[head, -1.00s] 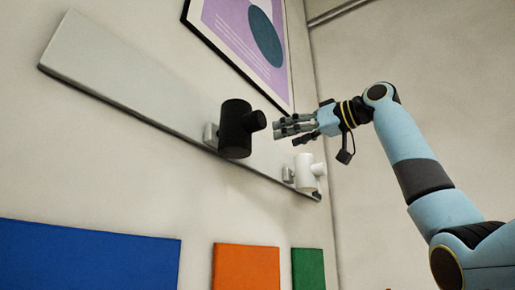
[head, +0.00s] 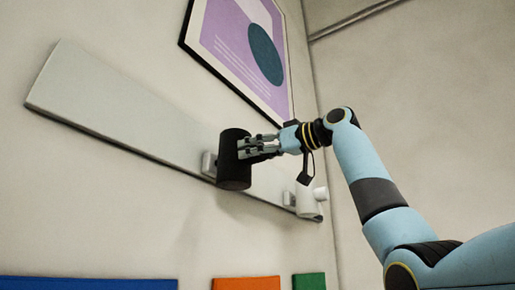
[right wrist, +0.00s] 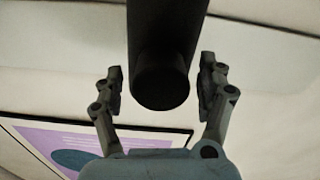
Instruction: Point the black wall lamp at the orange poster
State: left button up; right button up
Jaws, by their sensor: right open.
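The black wall lamp (head: 233,172) is a cylinder mounted on a pale rail on the wall. Its short black knob (right wrist: 161,80) shows in the right wrist view. The orange poster (head: 246,284) is at the bottom of the head view, below the lamp, with only its top edge in view. My right gripper (head: 258,146) is at the lamp's right side. In the right wrist view its open fingers (right wrist: 161,88) stand on either side of the knob, with a gap to each. In the head view the fingers hide the knob. My left gripper is out of view.
A white lamp (head: 306,200) hangs on the same rail (head: 110,110), right of the black one, partly behind my gripper's hanging part. A blue poster (head: 85,284) and a green poster (head: 309,281) flank the orange one. A framed purple picture (head: 235,45) is above.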

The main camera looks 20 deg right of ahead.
grip_shut()
jog(key=shift+s, duration=0.1)
dwell(0.4)
